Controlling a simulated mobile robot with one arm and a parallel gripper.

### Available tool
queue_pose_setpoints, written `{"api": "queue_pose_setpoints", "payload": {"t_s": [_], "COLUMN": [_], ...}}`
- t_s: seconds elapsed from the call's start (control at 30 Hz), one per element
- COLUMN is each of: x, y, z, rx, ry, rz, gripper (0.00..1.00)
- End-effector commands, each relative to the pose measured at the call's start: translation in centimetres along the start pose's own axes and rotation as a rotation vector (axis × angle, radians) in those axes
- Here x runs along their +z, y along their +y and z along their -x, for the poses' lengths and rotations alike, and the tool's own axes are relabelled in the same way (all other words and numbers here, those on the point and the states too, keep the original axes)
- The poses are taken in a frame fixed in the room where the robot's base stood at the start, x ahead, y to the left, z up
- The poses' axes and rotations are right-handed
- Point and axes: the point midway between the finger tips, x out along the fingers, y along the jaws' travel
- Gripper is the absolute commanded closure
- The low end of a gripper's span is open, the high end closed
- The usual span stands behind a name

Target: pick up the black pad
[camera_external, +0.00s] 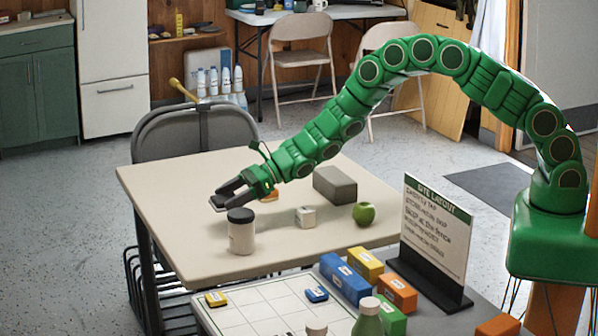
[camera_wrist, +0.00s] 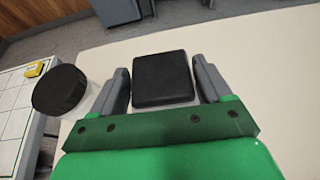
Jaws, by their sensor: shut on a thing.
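The black pad (camera_wrist: 162,79) is a flat square block with rounded corners. In the wrist view it sits between the two grey fingers of my gripper (camera_wrist: 162,85). My gripper is shut on it. In the external view my gripper (camera_external: 228,196) is low over the left part of the beige table (camera_external: 160,190), and the pad (camera_external: 218,203) shows only partly at the fingertips. I cannot tell whether the pad touches the table.
A white jar with a black lid (camera_external: 241,232) stands close in front of my gripper; its lid (camera_wrist: 59,90) shows at left in the wrist view. A grey block (camera_external: 335,186), white cube (camera_external: 306,217) and green apple (camera_external: 364,214) stand to the right. A sign (camera_external: 435,230) stands nearer.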

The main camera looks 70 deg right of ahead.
Motion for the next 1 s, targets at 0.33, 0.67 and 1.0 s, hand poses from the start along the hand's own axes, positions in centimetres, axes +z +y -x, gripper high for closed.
{"api": "queue_pose_setpoints", "payload": {"t_s": [0.33,0.67,1.0], "x": [1.7,2.0,2.1], "y": [2.0,4.2,5.6], "z": [3.9,7.7,10.3], "rx": [0.001,0.001,0.001], "ry": [-0.001,-0.001,0.001], "rz": [-0.004,-0.004,-0.003], "gripper": [0.54,0.54,0.54]}}
